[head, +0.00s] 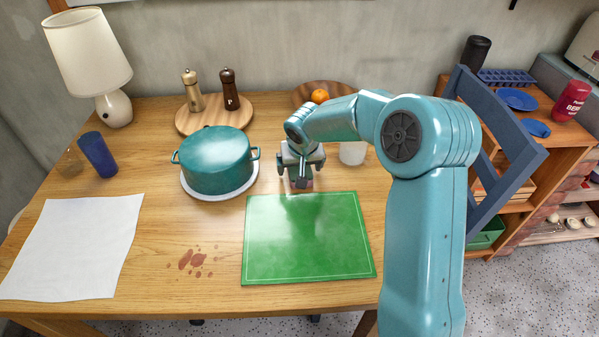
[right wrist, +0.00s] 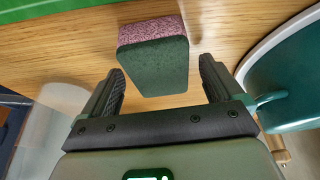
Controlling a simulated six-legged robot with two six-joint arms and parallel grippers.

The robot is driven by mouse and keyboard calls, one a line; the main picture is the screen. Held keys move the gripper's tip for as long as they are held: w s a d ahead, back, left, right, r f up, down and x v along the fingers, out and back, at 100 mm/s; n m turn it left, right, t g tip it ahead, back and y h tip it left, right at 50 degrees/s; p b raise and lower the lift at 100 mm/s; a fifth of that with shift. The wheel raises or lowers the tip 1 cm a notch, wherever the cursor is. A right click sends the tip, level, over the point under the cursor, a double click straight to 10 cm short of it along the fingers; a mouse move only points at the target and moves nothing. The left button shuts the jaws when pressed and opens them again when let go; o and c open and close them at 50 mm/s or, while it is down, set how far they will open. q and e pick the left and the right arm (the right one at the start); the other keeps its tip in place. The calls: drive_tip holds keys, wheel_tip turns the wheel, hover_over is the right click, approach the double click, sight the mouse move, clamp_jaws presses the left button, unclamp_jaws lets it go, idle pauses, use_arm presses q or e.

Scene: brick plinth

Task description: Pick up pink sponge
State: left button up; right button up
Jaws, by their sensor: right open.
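The pink sponge (right wrist: 153,54) shows in the right wrist view, with a speckled pink side and a dark green face. It lies on the wooden table between and just beyond the fingertips of my right gripper (right wrist: 164,82). The jaws are open, with a finger to each side of the sponge and no clear contact. In the head view my right gripper (head: 301,174) is low over the table, behind the green cutting board (head: 308,238); the sponge is mostly hidden by it there. My left gripper is out of view.
A teal pot (head: 215,160) on a white trivet stands close left of the gripper. A white cup (head: 353,153) is close on the right. A wooden bowl with an orange (head: 320,96) sits behind. Reddish stains (head: 195,262) and a white sheet (head: 72,250) are at the left.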

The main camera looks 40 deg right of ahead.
drive_tip(key=shift+c, duration=0.3)
drive_tip(key=c, duration=1)
drive_tip(key=shift+r, duration=0.15)
wheel_tip(320, 180, up, 20)
drive_tip(key=p, duration=0.4)
drive_tip(key=shift+o, duration=0.4)
